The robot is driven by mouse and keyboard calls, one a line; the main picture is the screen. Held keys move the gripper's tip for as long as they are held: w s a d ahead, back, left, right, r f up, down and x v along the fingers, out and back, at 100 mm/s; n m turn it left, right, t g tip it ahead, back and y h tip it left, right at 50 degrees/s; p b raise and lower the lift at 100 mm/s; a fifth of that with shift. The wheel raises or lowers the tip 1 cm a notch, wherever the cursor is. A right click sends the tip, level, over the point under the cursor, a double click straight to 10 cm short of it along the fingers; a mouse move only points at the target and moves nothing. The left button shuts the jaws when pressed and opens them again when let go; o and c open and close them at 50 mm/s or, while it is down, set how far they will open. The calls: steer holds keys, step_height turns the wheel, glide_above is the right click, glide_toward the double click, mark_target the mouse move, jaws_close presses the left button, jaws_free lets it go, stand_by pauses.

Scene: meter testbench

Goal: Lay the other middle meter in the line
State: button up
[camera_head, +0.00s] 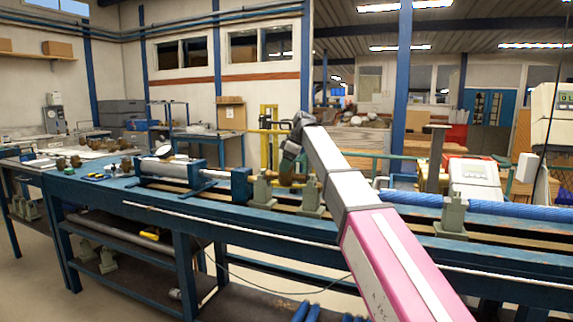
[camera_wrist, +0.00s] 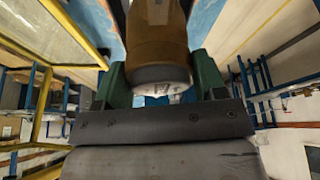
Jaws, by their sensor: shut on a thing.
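In the wrist view a brown, bronze-coloured meter (camera_wrist: 157,48) with a pale round end fills the space between the two dark green fingers of my gripper (camera_wrist: 158,80). My gripper is shut on it. In the head view my arm reaches over the bench, and its dark wrist hides most of the hand. A brownish body, seemingly the same meter (camera_head: 289,174), shows below the wrist, close above the line. Grey-green supports (camera_head: 262,190) stand on the bench rails there. Whether the meter touches them cannot be told.
The blue clamp unit with a pale cylinder (camera_head: 168,169) is left of the supports. A blue pipe (camera_head: 500,207) and another support (camera_head: 453,216) are to the right. Several brass meters (camera_head: 75,161) stand at the bench's left end. A pale console (camera_head: 474,180) stands behind.

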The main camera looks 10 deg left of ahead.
steer(key=shift+f, duration=1)
steer(key=shift+f, duration=0.35)
stand_by(0.6)
steer(key=o, duration=1.5)
steer(key=shift+c, duration=0.2)
steer(key=shift+r, duration=0.1)
steer(key=shift+r, duration=4.4)
